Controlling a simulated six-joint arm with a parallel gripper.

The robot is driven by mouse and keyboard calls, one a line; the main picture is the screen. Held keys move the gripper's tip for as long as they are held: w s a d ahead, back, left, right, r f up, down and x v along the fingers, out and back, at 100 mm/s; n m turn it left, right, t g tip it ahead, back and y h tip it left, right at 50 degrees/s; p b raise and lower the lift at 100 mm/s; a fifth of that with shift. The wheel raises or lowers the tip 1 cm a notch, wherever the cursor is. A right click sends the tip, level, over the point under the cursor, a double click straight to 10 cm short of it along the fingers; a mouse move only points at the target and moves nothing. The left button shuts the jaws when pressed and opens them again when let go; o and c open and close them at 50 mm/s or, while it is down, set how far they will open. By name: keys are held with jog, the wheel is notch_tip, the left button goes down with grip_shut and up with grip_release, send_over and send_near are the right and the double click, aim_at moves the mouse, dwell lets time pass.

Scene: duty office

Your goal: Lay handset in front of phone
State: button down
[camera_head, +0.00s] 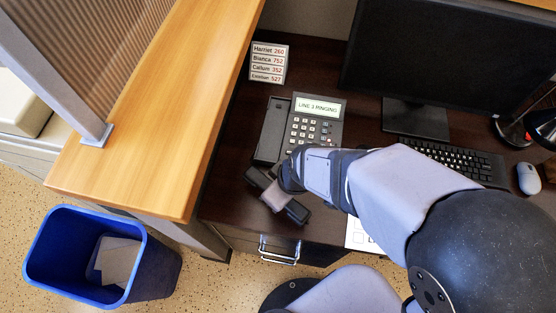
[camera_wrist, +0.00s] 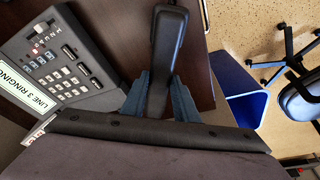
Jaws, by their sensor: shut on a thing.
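The dark phone (camera_head: 315,125) stands on the desk, its lit screen reading "LINE 3 RINGING"; it also shows in the wrist view (camera_wrist: 60,62). The cradle (camera_head: 272,130) on its left side is empty. My gripper (camera_head: 276,194) is in front of the phone near the desk's front edge. It is shut on the black handset (camera_head: 296,211), which lies crosswise between the fingers. In the wrist view the handset (camera_wrist: 168,45) stands out between both fingers of my gripper (camera_wrist: 160,92). I cannot tell whether the handset touches the desk.
The desk (camera_head: 235,200) has a raised wooden ledge (camera_head: 150,110) on the left. A name card (camera_head: 269,63) stands behind the phone. A monitor (camera_head: 450,60), keyboard (camera_head: 455,160) and mouse (camera_head: 528,178) are right. A blue bin (camera_head: 60,260) stands on the floor.

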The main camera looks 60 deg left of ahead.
jog(key=shift+f+b, duration=0.3)
jog(key=shift+f, duration=1.55)
jog(key=shift+f, duration=0.2)
jog(key=c, duration=1.4)
grip_release()
jog(key=shift+r, duration=0.2)
jog(key=shift+r, duration=0.2)
jog(key=p+v, duration=0.1)
jog(key=v, duration=1)
jog(key=shift+d+r, duration=0.15)
jog(key=shift+r, duration=0.15)
jog(key=shift+w, duration=0.1)
